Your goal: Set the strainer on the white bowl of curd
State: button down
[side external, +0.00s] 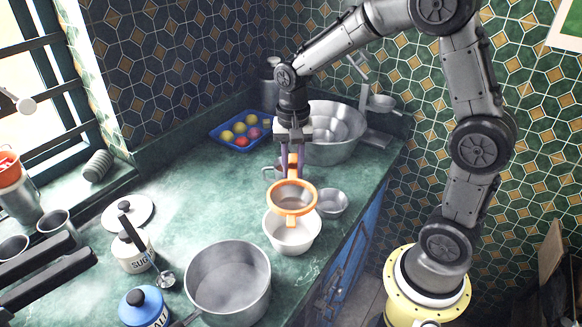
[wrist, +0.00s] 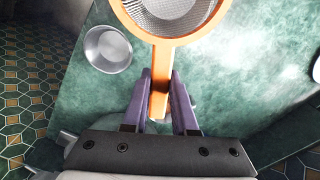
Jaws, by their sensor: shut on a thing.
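My gripper (side external: 292,160) is shut on the handle of the orange-rimmed strainer (side external: 293,212), with its purple fingers around the handle. In the wrist view the fingers (wrist: 160,100) clasp the orange handle and the strainer's mesh (wrist: 176,12) shows at the top edge. In the side view the strainer is over the white bowl (side external: 291,243) and covers its back part. I cannot tell whether the strainer touches the bowl's rim. The curd inside is not clearly visible. In the wrist view the strainer hides the white bowl.
A large pot (side external: 230,283) is in front. A big metal basin (side external: 345,150), a cup (side external: 271,173) and a blue tray (side external: 226,146) are behind.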

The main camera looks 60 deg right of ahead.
aim_at(293, 189)
jog(key=shift+f, duration=2.9)
jog(key=shift+f, duration=0.5)
jog(key=c, duration=0.6)
grip_release()
